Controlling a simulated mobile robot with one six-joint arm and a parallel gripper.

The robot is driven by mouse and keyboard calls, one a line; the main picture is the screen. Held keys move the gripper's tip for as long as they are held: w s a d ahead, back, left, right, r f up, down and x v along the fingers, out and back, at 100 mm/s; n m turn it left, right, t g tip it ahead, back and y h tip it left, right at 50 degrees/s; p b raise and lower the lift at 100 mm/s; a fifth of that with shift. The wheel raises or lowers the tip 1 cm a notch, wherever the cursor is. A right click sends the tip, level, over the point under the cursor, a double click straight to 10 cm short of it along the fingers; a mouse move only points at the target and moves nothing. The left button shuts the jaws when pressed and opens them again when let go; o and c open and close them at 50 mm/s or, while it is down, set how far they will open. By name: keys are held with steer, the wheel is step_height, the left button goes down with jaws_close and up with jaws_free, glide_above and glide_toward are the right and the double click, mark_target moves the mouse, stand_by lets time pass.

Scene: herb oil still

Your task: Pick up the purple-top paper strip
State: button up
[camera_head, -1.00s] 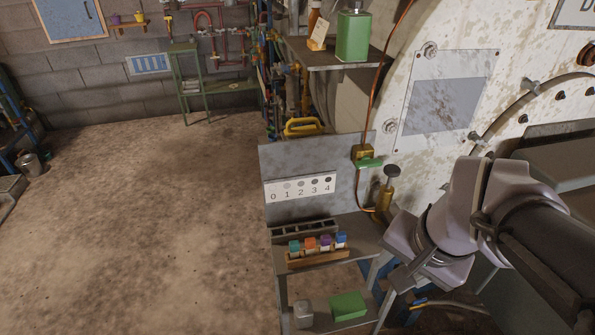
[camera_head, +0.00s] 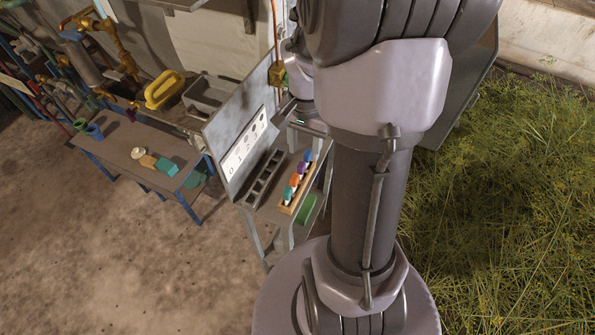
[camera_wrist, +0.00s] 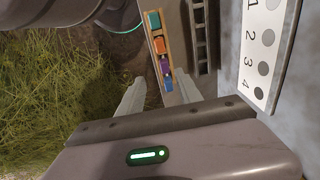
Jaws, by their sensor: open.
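The purple-top paper strip (camera_wrist: 164,67) stands in a wooden rack (camera_wrist: 180,68) between an orange-top strip (camera_wrist: 160,45) and a blue-top strip (camera_wrist: 168,84). A teal-top strip (camera_wrist: 153,20) is at the far end of the row. My gripper (camera_wrist: 158,84) is open and empty in the wrist view, with one finger on each side of the row's near end. The fingers are apart from the purple top. In the head view the purple-top strip (camera_head: 302,167) shows on the small metal stand, and my arm hides most of the gripper.
A dark slotted holder (camera_wrist: 200,38) lies beside the rack. A panel with a 0-to-4 grey-dot card (camera_head: 244,142) rises behind it. A side table (camera_head: 125,150) with small items stands left, and a heap of green herb (camera_head: 500,190) lies right.

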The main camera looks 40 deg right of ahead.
mark_target(301, 164)
step_height(301, 164, down, 3)
steer(key=shift+f+b, duration=0.1)
steer(key=shift+b, duration=0.3)
steer(key=f+b, duration=0.1)
steer(key=f, duration=0.1)
steer(key=w+f+b, duration=0.1)
steer(key=f+b, duration=0.1)
steer(key=f, duration=0.1)
steer(key=shift+f, duration=0.15)
steer(key=shift+c, duration=0.9)
jaws_close()
